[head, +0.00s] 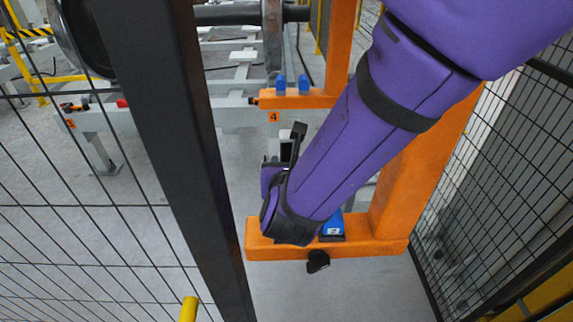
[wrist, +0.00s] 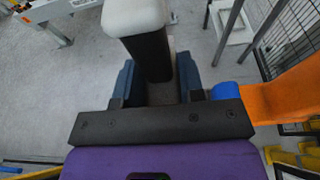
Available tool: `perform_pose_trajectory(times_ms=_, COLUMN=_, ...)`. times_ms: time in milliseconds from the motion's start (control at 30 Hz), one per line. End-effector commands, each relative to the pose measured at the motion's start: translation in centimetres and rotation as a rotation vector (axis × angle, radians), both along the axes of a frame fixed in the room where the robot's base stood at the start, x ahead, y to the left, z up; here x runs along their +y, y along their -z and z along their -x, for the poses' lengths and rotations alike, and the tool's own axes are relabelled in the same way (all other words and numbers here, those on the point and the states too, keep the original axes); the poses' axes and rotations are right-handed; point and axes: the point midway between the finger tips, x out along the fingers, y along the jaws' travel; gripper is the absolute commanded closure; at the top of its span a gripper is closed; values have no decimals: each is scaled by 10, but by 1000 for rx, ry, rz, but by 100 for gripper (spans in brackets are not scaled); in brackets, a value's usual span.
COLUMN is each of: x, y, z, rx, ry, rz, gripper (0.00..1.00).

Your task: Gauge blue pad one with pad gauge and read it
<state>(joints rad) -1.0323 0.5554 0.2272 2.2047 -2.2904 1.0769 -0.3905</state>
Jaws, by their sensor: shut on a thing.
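My gripper (wrist: 157,85) is shut on a dark upright piece with a pale block at its end, apparently the pad gauge (wrist: 150,50). In the head view the held gauge (head: 298,138) shows as a black piece beyond my purple wrist. A blue pad marked 2 (head: 332,228) sits on the lower orange beam (head: 375,246), partly behind my forearm. Blue pad one cannot be made out by its mark. One blue pad (wrist: 226,90) shows in the wrist view, right of my gripper and apart from the gauge. No reading is visible.
A black knob (head: 318,261) hangs under the lower beam. A dark post (head: 185,150) and mesh fence (head: 80,220) stand left; more mesh (head: 465,180) stands right.

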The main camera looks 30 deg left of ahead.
Motion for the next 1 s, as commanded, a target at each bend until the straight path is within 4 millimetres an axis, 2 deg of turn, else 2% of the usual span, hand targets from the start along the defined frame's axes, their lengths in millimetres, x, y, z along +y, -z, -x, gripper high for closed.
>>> perform_pose_trajectory(times_ms=1000, x=0, y=17, z=0, rx=-1, ry=0, rz=0, gripper=100)
